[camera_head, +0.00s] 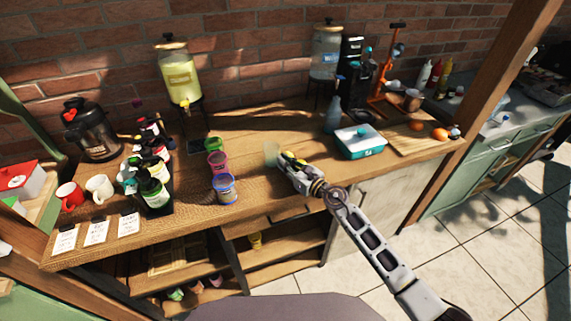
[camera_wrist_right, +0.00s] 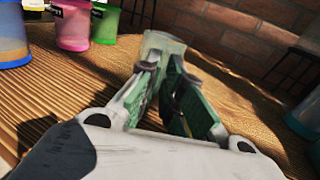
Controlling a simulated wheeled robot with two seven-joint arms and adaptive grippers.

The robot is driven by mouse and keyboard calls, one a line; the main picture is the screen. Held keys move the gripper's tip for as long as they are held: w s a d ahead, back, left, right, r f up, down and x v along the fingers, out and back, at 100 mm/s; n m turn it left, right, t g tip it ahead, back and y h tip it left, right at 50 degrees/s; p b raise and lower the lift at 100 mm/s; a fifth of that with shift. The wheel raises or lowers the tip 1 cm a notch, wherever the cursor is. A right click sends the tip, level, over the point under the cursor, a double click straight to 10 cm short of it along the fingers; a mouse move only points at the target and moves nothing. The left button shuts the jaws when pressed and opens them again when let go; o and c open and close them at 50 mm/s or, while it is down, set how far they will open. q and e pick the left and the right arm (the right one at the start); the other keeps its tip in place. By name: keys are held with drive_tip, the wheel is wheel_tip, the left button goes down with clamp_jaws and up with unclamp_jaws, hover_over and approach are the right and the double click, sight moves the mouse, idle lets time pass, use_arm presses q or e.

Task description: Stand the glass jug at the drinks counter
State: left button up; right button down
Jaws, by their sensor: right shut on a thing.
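The glass jug (camera_head: 271,153) shows as a small, pale, see-through shape at the tip of my right gripper (camera_head: 284,163), over the wooden counter (camera_head: 310,125). In the right wrist view the glass jug (camera_wrist_right: 163,44) shows as a pale greenish top between and beyond the green-padded fingers of my right gripper (camera_wrist_right: 172,88). The gripper is shut on it. The fingers hide most of its lower part, so I cannot tell if its base touches the wood. My left gripper is not in view.
Pink, green and blue tubs (camera_head: 224,188) stand just left of the jug. A teal box (camera_head: 360,141) and a bottle (camera_head: 334,115) stand to the right. A yellow drink dispenser (camera_head: 180,75) stands behind. Bare wood lies around the jug.

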drive_tip(key=shift+f, duration=0.15)
drive_tip(key=c, duration=1.6)
unclamp_jaws()
drive_tip(key=shift+o, duration=0.2)
drive_tip(key=shift+r, duration=0.25)
